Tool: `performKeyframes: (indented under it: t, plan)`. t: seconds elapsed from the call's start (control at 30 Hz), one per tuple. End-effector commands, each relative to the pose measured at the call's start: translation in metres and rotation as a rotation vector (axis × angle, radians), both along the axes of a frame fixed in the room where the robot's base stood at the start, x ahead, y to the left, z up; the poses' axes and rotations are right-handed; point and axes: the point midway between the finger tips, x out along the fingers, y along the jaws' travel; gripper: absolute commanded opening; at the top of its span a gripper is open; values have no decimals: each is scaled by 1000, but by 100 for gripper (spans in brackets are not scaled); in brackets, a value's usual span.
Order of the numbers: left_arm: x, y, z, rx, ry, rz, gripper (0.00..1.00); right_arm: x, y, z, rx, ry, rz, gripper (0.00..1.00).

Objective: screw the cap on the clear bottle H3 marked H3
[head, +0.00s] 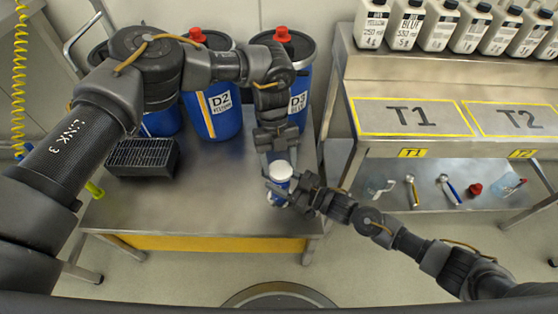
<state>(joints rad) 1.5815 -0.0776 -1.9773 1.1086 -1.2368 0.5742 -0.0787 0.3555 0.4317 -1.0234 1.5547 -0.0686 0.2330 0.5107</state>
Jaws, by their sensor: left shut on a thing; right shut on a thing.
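A small bottle (279,187) with a bluish body stands upright above the near right part of the steel bench. A white cap (280,170) is at its top. My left gripper (279,160) reaches down from above and is shut on the cap. My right gripper (282,190) comes in from the right and is shut around the bottle's body. The fingers hide much of the bottle. I cannot read an H3 mark, and I cannot tell how the cap sits on the neck.
Blue drums D2 (218,119) and D3 (304,88) stand behind on the bench (180,205). A black crate (143,157) is at left. A shelf marked T1 (410,117) and T2 stands right, with jugs above and small tools below. The bench's front left is clear.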

Motion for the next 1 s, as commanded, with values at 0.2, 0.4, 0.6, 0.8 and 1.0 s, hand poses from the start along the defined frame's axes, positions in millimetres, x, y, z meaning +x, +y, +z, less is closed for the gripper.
performKeyframes:
  t: [0.2,0.4,0.6,0.8,1.0]
  plan:
    - [0,0,-1,0,0,0,38,0,0,0,0,0,-1,9]
    - [0,0,-4,0,0,0,38,0,0,0,0,0,-1,9]
    - [0,0,-9,1,0,0,38,0,0,0,0,0,-1,9]
    - [0,0,-11,0,0,-2,38,0,0,0,0,0,-1,0]
    - [0,-4,-12,9,-4,-222,38,0,0,0,0,0,-1,0]
